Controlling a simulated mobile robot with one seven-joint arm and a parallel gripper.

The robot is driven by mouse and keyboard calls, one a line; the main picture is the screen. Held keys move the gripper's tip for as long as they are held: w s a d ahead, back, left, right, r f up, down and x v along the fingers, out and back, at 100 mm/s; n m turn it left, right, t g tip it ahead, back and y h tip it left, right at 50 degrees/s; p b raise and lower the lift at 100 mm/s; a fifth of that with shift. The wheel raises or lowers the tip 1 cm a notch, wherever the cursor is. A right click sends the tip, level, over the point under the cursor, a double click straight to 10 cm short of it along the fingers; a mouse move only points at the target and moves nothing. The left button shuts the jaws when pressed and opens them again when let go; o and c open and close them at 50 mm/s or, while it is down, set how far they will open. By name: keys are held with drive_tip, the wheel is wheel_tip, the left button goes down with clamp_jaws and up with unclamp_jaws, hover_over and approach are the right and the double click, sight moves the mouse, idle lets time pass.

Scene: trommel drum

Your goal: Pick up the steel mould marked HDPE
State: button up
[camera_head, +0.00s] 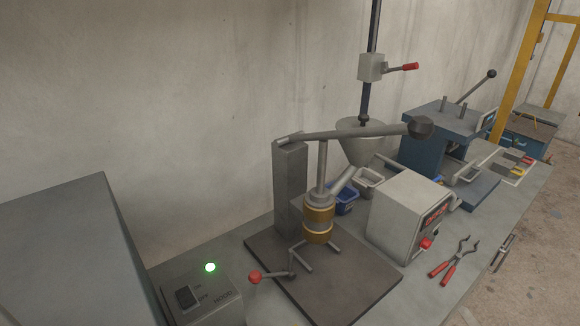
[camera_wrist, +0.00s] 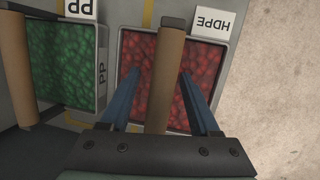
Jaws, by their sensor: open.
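In the wrist view, a grey-rimmed steel mould (camera_wrist: 227,63) filled with red pellets (camera_wrist: 199,57) sits beside a white HDPE label (camera_wrist: 213,24). A brown bar-shaped handle (camera_wrist: 169,50) runs across its middle. My gripper (camera_wrist: 159,76) is open, with one blue finger on each side of the handle. Gaps show between the fingers and the handle, and nothing is gripped. My gripper does not show in the head view, and I cannot surely pick out this mould there.
A second mould with green pellets (camera_wrist: 58,65), marked PP, stands close on the left with its own brown handle (camera_wrist: 17,65). Bare concrete (camera_wrist: 285,85) lies to the right. In the head view, a lever press (camera_head: 318,215), a grey box (camera_head: 405,215) and red-handled pliers (camera_head: 455,262) occupy the bench.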

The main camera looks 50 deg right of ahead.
drive_tip(key=shift+f, duration=0.2)
drive_tip(key=shift+c, duration=0.3)
clamp_jaws()
idle(1.2)
